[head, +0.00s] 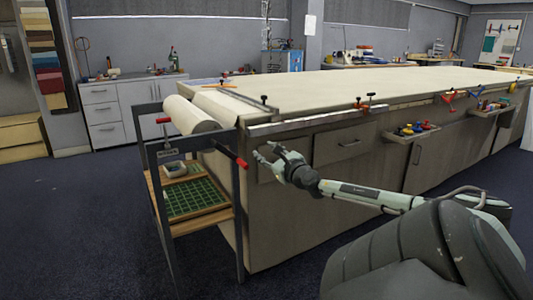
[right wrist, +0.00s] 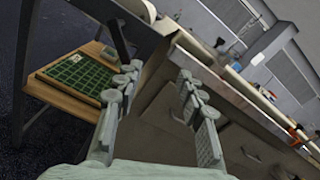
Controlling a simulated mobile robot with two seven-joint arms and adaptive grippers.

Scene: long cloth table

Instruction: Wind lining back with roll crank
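The pale roll of lining (head: 190,115) sits across the top of a dark metal stand (head: 241,215) at the table's left end. Cloth runs from the roll side up to the long table. A rod with a red grip (head: 242,164) sticks out toward the right near the stand's front. A second red grip (head: 163,120) shows at the stand's left post; I cannot tell which belongs to the crank. My right gripper (head: 263,154) is open and empty, just right of the nearer red grip and apart from it. The right wrist view shows its two fingers (right wrist: 162,107) spread with nothing between. My left gripper is out of view.
The long cloth-covered table (head: 370,83) has clamps along its front edge and drawers below. A wooden shelf with a green grid tray (head: 195,198) sits low in the stand. Small tool trays (head: 412,131) hang on the table front. Dark floor lies open at left.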

